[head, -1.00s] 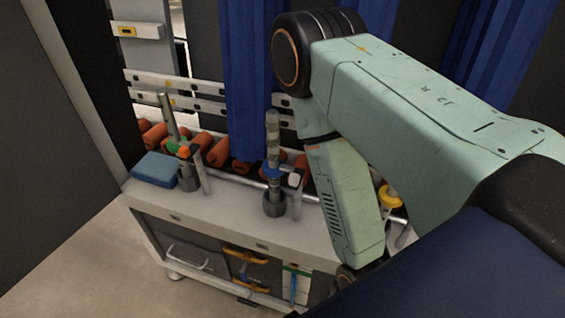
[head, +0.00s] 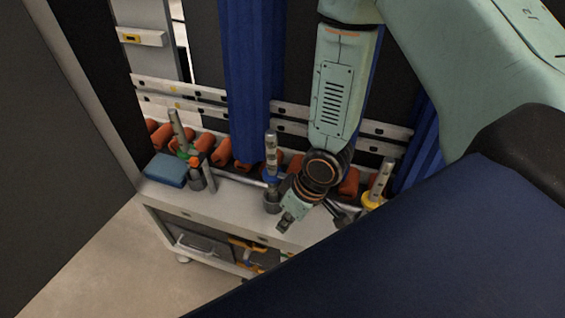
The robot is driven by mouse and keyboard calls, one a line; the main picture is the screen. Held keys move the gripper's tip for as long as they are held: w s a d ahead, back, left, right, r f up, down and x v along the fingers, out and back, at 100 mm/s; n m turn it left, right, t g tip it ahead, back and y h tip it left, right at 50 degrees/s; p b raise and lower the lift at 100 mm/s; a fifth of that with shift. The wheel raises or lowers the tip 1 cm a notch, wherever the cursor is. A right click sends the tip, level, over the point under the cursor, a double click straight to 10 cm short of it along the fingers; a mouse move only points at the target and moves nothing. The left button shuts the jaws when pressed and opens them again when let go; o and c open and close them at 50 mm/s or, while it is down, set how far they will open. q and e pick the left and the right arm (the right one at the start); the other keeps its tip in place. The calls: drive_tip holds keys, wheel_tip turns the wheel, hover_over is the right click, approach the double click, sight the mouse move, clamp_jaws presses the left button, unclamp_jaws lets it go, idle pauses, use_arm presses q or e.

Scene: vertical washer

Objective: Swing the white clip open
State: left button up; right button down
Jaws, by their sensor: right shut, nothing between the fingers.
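My right gripper (head: 285,221) hangs in front of the bench, close to the front right of the blue-collared upright post (head: 271,152). It is small in the view and looks shut, with nothing seen between its fingers. I cannot make out the white clip; my right wrist covers the place just right of the blue-collared post, where a pale-topped piece stood earlier. I cannot tell whether the gripper touches anything. My left gripper is out of the view.
A green-collared post (head: 178,130) with an orange-topped piece (head: 194,161) and a blue box (head: 166,170) stand at the bench's left. A yellow-collared post (head: 380,180) stands right. Orange rollers (head: 221,152) line the back. The bench top (head: 228,205) is clear in front.

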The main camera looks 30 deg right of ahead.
use_arm(q)
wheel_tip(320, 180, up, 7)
drive_tip(key=p, duration=0.6)
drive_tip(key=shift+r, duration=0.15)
use_arm(e)
drive_tip(key=w+d+r+n+t, duration=0.1)
drive_tip(key=w+d+r+n, duration=0.2)
drive_tip(key=w+r, duration=0.6)
wheel_tip(320, 180, up, 4)
drive_tip(key=shift+d+r+n+h, duration=0.1)
drive_tip(key=shift+d+n+h, duration=0.2)
drive_tip(key=shift+d+h, duration=0.1)
drive_tip(key=shift+a, duration=0.1)
drive_tip(key=b, duration=0.3)
approach(280, 178)
drive_tip(key=a+f, duration=0.2)
drive_tip(key=f, duration=0.1)
drive_tip(key=s+a+f, duration=0.1)
drive_tip(key=a+f, duration=0.1)
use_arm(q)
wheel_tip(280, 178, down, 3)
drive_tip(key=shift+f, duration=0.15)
use_arm(e)
drive_tip(key=shift+s+d, duration=0.15)
drive_tip(key=shift+d, duration=0.1)
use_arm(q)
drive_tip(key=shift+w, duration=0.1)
